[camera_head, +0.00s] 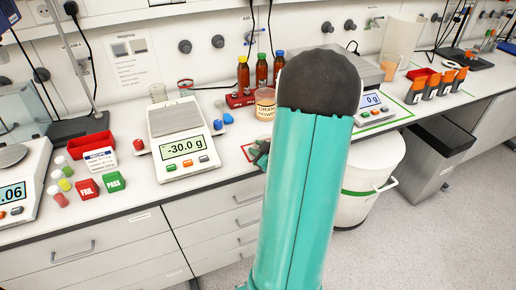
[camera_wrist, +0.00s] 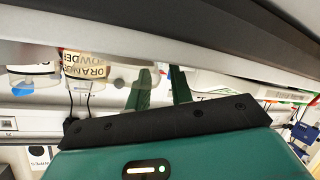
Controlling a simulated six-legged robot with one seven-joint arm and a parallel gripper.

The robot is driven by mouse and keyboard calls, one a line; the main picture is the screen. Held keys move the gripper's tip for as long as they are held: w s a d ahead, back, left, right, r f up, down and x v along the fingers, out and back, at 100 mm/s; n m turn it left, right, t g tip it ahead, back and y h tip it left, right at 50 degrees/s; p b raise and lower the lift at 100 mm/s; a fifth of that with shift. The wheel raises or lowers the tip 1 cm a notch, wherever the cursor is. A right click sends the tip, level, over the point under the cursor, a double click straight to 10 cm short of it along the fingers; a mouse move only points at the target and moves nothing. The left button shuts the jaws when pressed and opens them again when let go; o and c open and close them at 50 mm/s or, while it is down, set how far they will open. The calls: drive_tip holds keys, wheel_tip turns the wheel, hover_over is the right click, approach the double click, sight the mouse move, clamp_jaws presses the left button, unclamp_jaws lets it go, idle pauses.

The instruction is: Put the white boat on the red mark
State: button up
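My gripper (camera_head: 262,152) is low over the bench beside the balance, partly hidden behind my arm in the head view. In the wrist view its two green fingers (camera_wrist: 160,84) stand a little apart. Pale surfaces lie behind and between them, and I cannot tell whether a white boat is among them or held. I cannot make out the white boat in the head view either. Part of a red outline, the red mark (camera_head: 247,153), shows on the bench just left of my gripper. My gripper and arm hide the rest of it.
A balance (camera_head: 180,142) reading -30.0 g stands left of my gripper. The orange powder jar (camera_head: 265,104) stands behind it and also shows in the wrist view (camera_wrist: 86,66). Brown bottles stand in a red rack (camera_head: 240,100). A white bin (camera_head: 366,180) stands below.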

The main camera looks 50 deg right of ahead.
drive_tip(key=shift+s+r, duration=0.1)
drive_tip(key=shift+r, duration=0.1)
drive_tip(key=v, duration=1.2)
drive_tip(key=w+a+r+g+h, duration=0.2)
drive_tip(key=w+a+r+h, duration=0.1)
drive_tip(key=w+r, duration=0.5)
drive_tip(key=w+a+r+m+g, duration=0.2)
drive_tip(key=w+a+r, duration=0.15)
drive_tip(key=a, duration=0.65)
drive_tip(key=s+a+r+g+y, duration=0.1)
drive_tip(key=s+a+y, duration=0.2)
drive_tip(key=a, duration=0.9)
drive_tip(key=s+a+r+g+y, duration=0.1)
drive_tip(key=s+a+y, duration=0.3)
drive_tip(key=a, duration=0.9)
drive_tip(key=shift+s+a+n+g, duration=0.2)
drive_tip(key=shift+s+n+g, duration=0.1)
drive_tip(key=shift+s+g, duration=0.45)
